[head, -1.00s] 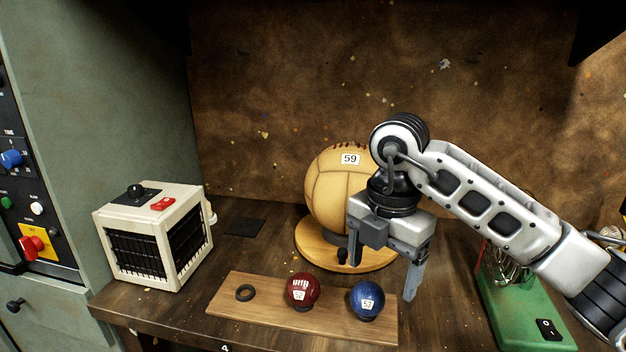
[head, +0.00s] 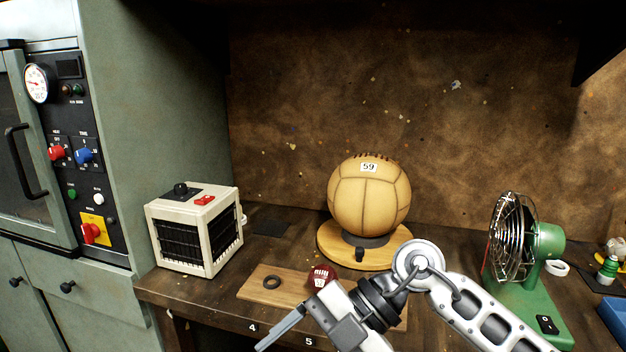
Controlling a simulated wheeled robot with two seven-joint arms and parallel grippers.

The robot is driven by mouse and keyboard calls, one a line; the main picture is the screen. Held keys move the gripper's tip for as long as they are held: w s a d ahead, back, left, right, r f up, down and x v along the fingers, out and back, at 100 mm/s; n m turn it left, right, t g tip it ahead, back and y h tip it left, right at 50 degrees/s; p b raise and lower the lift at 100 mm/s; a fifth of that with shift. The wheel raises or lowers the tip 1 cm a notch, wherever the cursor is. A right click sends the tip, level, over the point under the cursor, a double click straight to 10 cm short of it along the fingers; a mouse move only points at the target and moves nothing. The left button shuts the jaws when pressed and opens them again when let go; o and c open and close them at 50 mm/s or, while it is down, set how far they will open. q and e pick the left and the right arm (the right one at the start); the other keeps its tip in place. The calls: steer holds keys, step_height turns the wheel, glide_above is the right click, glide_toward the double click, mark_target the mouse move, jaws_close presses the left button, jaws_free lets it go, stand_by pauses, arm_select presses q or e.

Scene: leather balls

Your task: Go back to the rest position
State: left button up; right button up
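My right gripper (head: 292,338) is low at the front of the bench, its fingers pointing down and left over the front edge. One finger shows clearly; the other is mostly out of sight, so its opening is unclear. The arm comes in from the lower right. A dark red ball (head: 321,276) sits on the wooden board (head: 252,291), just above the gripper. The blue ball is not visible; my arm covers that part of the board. A large tan leather ball (head: 369,196) numbered 59 rests on a round wooden stand (head: 326,243). My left gripper is not in view.
A cream heater box (head: 194,229) stands on the left of the bench beside a green oven cabinet (head: 150,120). A green fan (head: 520,260) stands at the right. A blue tray (head: 613,318) is at the far right.

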step_height(320, 180, up, 5)
steer(key=a+m+t+y, duration=0.3)
steer(key=m+t+y, duration=0.2)
steer(key=y, duration=0.6)
steer(key=w+d+f+m+t+h, duration=0.4)
steer(key=d+f+m+t+h, duration=0.55)
steer(key=m+t, duration=0.8)
steer(key=s+d+f+m+g+h, duration=0.3)
steer(key=s+d+f+g+h, duration=0.1)
steer(key=f, duration=0.6)
steer(key=s+d+f+m+g+h, duration=0.3)
steer(key=s+d+f+g+h, duration=0.1)
steer(key=s+f, duration=0.4)
step_height(320, 180, down, 2)
steer(key=shift+s+d+f+h, duration=0.1)
steer(key=shift+s+d+h, duration=0.25)
steer(key=shift+d, duration=0.55)
